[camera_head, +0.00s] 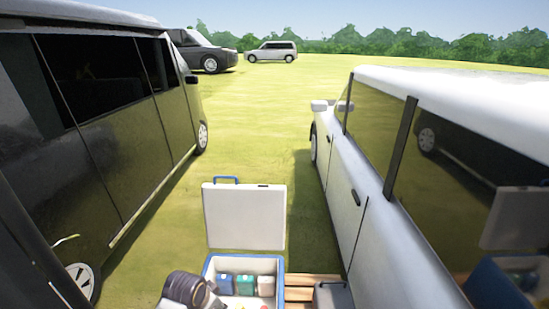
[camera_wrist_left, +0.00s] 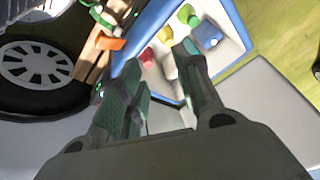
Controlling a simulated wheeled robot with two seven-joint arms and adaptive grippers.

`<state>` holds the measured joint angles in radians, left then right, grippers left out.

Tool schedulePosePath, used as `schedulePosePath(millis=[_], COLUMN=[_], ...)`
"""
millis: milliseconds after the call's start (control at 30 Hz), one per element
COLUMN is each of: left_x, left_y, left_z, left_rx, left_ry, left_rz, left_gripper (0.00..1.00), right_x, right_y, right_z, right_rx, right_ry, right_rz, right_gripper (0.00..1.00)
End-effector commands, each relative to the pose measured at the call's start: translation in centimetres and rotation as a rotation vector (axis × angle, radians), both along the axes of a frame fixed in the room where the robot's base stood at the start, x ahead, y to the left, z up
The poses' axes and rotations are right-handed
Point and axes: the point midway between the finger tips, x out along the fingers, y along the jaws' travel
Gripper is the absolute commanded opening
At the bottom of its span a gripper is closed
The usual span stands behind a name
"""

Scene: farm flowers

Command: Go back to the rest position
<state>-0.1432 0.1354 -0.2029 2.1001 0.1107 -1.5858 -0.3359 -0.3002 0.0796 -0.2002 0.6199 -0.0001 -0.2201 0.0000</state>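My left gripper (camera_wrist_left: 163,72) is open in the left wrist view, with its two dark fingers apart and nothing seen between them. It points toward the blue-rimmed white cooler box (camera_wrist_left: 228,12), which holds several coloured items. In the head view a dark rounded part of my left arm shows at the bottom, at the left front of the cooler (camera_head: 209,266); the fingers cannot be made out there. The right gripper is in neither view.
The cooler's white lid (camera_head: 245,217) stands open. Wooden slats (camera_head: 300,281) and a grey handled box (camera_head: 333,296) lie right of it. A dark van (camera_head: 115,130) stands left and a silver van (camera_head: 375,225) right. Grass (camera_head: 260,120) between them is clear further off.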

Motion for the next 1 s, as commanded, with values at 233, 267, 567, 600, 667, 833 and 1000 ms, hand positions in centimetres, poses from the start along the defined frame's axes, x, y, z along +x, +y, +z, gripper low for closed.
schedulePosePath(millis=[233, 267, 567, 600, 667, 833, 1000], left_x=[-4.5, -5.0, -9.8, -10.2, -10.8, -12.1, -13.0], left_y=[1.0, 1.2, 2.6, 2.7, 2.9, 3.4, 3.7], left_z=[0.0, 0.0, 0.9, 0.9, 1.1, 1.5, 1.8], left_rx=[-0.026, -0.029, -0.051, -0.053, -0.055, -0.060, -0.062], left_ry=[0.018, 0.019, 0.034, 0.036, 0.036, 0.040, 0.042], left_rz=[0.120, 0.135, 0.278, 0.290, 0.309, 0.349, 0.380], left_gripper=[0.34, 0.34, 0.34, 0.34, 0.34, 0.34, 0.34], right_x=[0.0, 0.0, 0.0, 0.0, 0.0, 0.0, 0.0], right_y=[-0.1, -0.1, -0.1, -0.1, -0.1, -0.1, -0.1], right_z=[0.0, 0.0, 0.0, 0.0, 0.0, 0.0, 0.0], right_rx=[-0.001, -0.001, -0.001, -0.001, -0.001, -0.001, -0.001], right_ry=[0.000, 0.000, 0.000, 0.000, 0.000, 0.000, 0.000], right_rz=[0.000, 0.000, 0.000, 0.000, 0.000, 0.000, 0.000], right_gripper=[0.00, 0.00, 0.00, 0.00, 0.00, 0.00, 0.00])
